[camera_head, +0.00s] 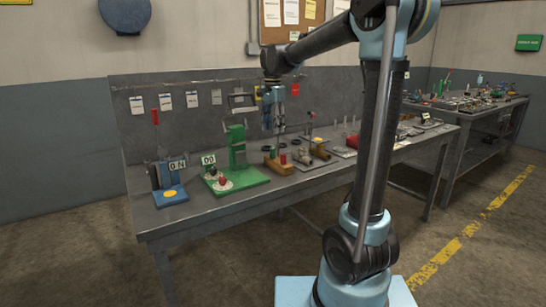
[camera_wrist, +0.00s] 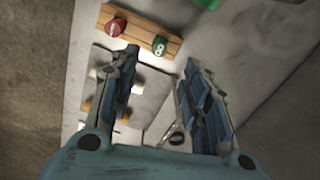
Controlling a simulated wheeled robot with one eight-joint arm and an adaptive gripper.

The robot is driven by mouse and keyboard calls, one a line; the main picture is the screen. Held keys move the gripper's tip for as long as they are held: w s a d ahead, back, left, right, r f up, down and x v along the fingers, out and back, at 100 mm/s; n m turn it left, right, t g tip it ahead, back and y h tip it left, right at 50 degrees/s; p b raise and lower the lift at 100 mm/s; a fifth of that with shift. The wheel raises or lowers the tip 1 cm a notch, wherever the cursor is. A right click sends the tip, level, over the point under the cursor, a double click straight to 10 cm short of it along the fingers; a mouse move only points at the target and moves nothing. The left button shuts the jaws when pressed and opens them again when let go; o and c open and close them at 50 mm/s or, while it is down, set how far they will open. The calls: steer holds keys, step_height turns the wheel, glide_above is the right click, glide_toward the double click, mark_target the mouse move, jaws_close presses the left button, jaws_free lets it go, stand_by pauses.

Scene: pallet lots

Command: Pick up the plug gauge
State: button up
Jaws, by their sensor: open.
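My gripper (camera_head: 273,130) hangs fingers-down over the bench, open and empty. A grey plate (camera_wrist: 151,97) lies under the left finger, which partly hides the pale and orange pieces there. I cannot tell for sure which piece is the plug gauge. The wooden block (camera_head: 272,163) also shows below the gripper in the head view.
A green press (camera_head: 237,150) stands left of the gripper, with a blue fixture (camera_head: 170,195) farther left. The bench (camera_head: 225,208) has free room along its front edge. More small items stand to the right, and a shiny ring (camera_wrist: 177,139) lies near the right finger.

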mark_target(273, 150)
step_height(273, 150, down, 11)
steer(key=shift+r, duration=0.1)
stand_by(0.6)
steer(key=shift+c, duration=0.6)
jaws_close()
